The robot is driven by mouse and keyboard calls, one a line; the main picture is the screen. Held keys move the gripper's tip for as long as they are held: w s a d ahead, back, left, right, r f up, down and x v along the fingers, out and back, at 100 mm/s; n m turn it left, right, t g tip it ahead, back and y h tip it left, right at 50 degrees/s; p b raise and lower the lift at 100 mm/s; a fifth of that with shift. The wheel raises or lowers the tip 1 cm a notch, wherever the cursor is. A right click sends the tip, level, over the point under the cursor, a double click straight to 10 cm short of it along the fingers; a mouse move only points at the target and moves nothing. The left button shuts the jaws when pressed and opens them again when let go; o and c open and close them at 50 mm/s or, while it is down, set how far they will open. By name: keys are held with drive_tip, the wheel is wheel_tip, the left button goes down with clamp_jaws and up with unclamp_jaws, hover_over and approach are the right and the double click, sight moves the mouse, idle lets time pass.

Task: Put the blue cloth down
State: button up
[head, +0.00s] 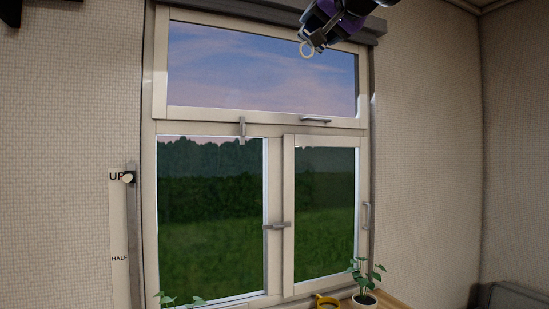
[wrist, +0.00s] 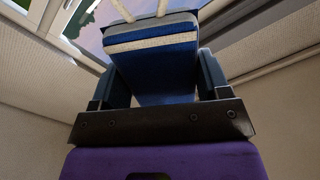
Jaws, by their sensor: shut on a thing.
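My gripper (wrist: 157,78) is shut on the blue cloth (wrist: 165,68), which shows between its two dark fingers in the wrist view. The cloth has a cream stripe, and a pale cord loop (wrist: 128,10) rises from its far end. In the head view my gripper (head: 316,36) is high up at the top edge, in front of the upper window pane. The pale loop (head: 307,48) hangs at its tip there; the cloth itself is hard to make out in that view.
A cream-framed window (head: 275,200) fills the middle. Below it, a potted plant (head: 366,284) and a yellow mug (head: 327,301) stand on a wooden surface at the bottom edge. A slider marked UP and HALF (head: 130,178) is on the wall at left.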

drive_tip(key=shift+w+d+f, duration=0.1)
drive_tip(key=shift+d+f, duration=0.05)
drive_tip(key=shift+f, duration=0.45)
drive_tip(key=shift+w+d+f, duration=0.1)
drive_tip(key=shift+d+f, duration=0.05)
drive_tip(key=shift+f, duration=0.45)
drive_tip(key=shift+s+d+f, duration=0.15)
drive_tip(key=shift+f, duration=0.2)
drive_tip(key=w+d+f+m+h, duration=0.1)
drive_tip(key=d+f, duration=0.5)
drive_tip(key=f, duration=2)
drive_tip(key=w+d+f+m+h, duration=0.2)
drive_tip(key=d+f, duration=0.5)
drive_tip(key=f, duration=2)
drive_tip(key=w+d+f+m+t+h, duration=0.1)
drive_tip(key=w+d+f+h, duration=0.3)
drive_tip(key=f, duration=2.2)
drive_tip(key=w+d, duration=0.1)
drive_tip(key=d, duration=0.1)
drive_tip(key=shift+w+d+f+m, duration=0.25)
drive_tip(key=shift+d+f+m, duration=0.05)
drive_tip(key=shift+d+f, duration=0.05)
drive_tip(key=shift+w+a+r, duration=0.1)
drive_tip(key=shift+r, duration=0.2)
